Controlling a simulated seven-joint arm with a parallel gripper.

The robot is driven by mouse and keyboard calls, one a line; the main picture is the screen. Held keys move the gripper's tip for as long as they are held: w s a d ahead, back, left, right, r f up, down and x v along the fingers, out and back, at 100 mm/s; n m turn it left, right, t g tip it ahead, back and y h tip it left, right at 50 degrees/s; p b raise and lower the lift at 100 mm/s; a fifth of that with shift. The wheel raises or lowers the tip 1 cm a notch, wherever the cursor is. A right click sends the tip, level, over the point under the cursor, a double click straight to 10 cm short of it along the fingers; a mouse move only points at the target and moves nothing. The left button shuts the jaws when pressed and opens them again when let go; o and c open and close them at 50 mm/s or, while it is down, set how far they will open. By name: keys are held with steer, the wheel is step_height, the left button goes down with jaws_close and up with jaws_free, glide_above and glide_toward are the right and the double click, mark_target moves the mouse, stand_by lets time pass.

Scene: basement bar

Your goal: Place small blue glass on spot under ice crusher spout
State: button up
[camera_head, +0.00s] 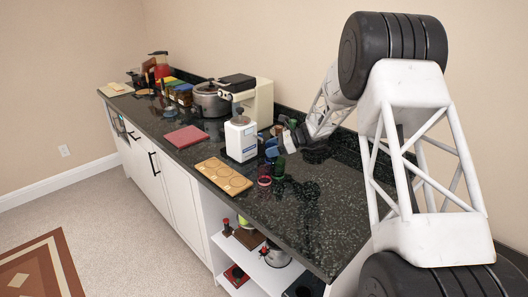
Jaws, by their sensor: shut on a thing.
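My gripper (279,146) is low over the dark counter, at the right side of a white upright appliance with a grey top (241,140). This appliance looks like the ice crusher, but its spout and the spot under it cannot be made out. A small blue glass (271,152) is at my fingertips, and the gripper appears shut on it. The glass is close to the appliance's right side. Whether it touches the appliance or the counter cannot be told. The fingers are small and partly hidden by the wrist.
A wooden board with round recesses (222,176) lies at the front edge. A pink-rimmed cup (264,181) and a green item (279,168) stand near my gripper. The counter's right front is clear.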

steer(key=shift+a, duration=1.2)
steer(key=shift+a+f, duration=0.15)
steer(key=shift+a, duration=0.15)
steer(key=shift+f, duration=0.4)
steer(key=shift+f, duration=0.1)
steer(key=o, duration=0.7)
steer(key=shift+d, duration=0.1)
steer(key=v, duration=1.2)
